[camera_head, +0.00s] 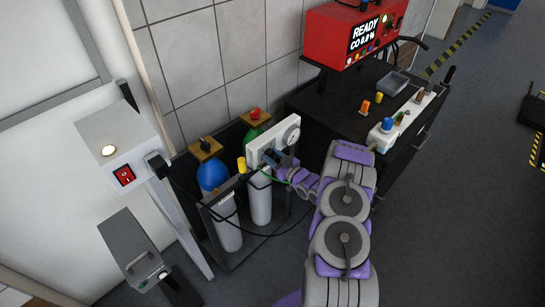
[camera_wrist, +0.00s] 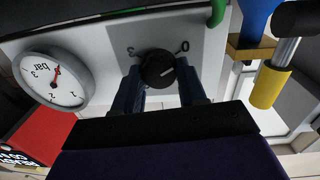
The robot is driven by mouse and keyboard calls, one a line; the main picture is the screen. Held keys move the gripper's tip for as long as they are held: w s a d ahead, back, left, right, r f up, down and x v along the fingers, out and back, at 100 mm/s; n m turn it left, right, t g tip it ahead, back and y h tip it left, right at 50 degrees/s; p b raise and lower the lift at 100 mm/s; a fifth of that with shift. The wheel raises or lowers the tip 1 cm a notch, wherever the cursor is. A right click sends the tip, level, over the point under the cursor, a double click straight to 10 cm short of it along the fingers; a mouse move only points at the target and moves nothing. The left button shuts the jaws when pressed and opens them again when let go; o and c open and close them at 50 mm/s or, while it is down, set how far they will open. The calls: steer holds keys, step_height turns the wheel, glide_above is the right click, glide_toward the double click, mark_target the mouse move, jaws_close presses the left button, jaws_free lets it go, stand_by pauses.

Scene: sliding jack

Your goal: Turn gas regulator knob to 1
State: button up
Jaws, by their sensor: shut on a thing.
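The dark round regulator knob (camera_wrist: 157,68) sits on a grey plate in the wrist view, which shows the panel upside down. The numbers 0 and 3 are printed beside it. A short white mark on the knob lies at its right side, roughly towards the 0 side. My gripper (camera_wrist: 160,88) has a finger on each side of the knob and is shut on it. In the head view my gripper (camera_head: 271,157) reaches the white regulator panel (camera_head: 262,146) and hides the knob. A round bar gauge (camera_wrist: 55,80) with a red needle is beside the knob.
Gas bottles with blue (camera_head: 212,174) and green (camera_head: 256,133) tops stand by the panel. A yellow cylindrical part (camera_wrist: 270,88) is close to my gripper. A black cart (camera_head: 335,100) carries a red machine (camera_head: 345,32). Grey floor is open at right.

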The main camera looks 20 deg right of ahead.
steer(key=shift+f, duration=0.1)
steer(key=m+p, duration=0.2)
steer(key=m, duration=0.1)
steer(key=shift+d, duration=0.1)
steer(key=m+p, duration=0.2)
steer(key=m, duration=0.2)
steer(key=shift+d, duration=0.1)
steer(key=m+p, duration=0.1)
steer(key=m, duration=0.3)
steer(key=shift+m+g, duration=0.3)
steer(key=shift+m, duration=0.1)
steer(key=shift+d+f+m, duration=0.1)
steer(key=shift+m, duration=1.7)
steer(key=o, duration=0.8)
steer(key=shift+o, duration=1.2)
steer(key=shift+d, duration=0.15)
